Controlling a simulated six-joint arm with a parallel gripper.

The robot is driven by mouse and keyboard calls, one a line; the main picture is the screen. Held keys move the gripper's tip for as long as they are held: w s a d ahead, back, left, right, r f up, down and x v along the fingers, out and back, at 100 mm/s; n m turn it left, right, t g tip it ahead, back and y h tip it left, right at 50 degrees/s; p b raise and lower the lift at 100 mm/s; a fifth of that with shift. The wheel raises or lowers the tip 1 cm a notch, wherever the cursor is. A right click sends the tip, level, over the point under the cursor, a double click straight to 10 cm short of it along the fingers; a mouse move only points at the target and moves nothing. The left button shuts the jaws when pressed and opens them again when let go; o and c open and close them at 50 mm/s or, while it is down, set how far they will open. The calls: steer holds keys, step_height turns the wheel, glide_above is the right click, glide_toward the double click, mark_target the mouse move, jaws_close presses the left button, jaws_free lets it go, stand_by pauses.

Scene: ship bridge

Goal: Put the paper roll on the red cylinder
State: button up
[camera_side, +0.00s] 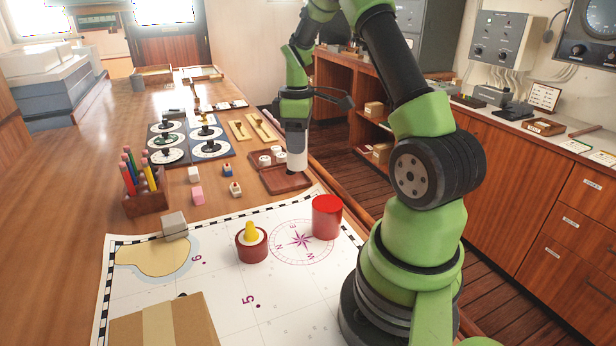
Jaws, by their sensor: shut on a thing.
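The white paper roll (297,161) is upright under my gripper (295,146), which is shut on it. The roll is at the right part of a small brown wooden tray (284,184); I cannot tell whether its bottom touches the tray. The red cylinder (327,220) stands upright on the chart, nearer the camera and to the right of the roll. Its flat bright red top is bare. My fingertips are small and partly hidden in this view.
A dark red holder with a yellow piece (251,242) stands left of the red cylinder. A pencil block (146,202), a grey block (174,226) and a cardboard box (165,325) lie further left. The chart (215,275) has free room.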

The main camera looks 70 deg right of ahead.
steer(key=s+a+r+n, duration=0.4)
steer(key=s+a+r, duration=0.25)
steer(key=s, duration=0.25)
glide_toward(329, 203)
steer(key=shift+f, duration=1.35)
steer(key=o, duration=1)
steer(key=shift+f, duration=0.15)
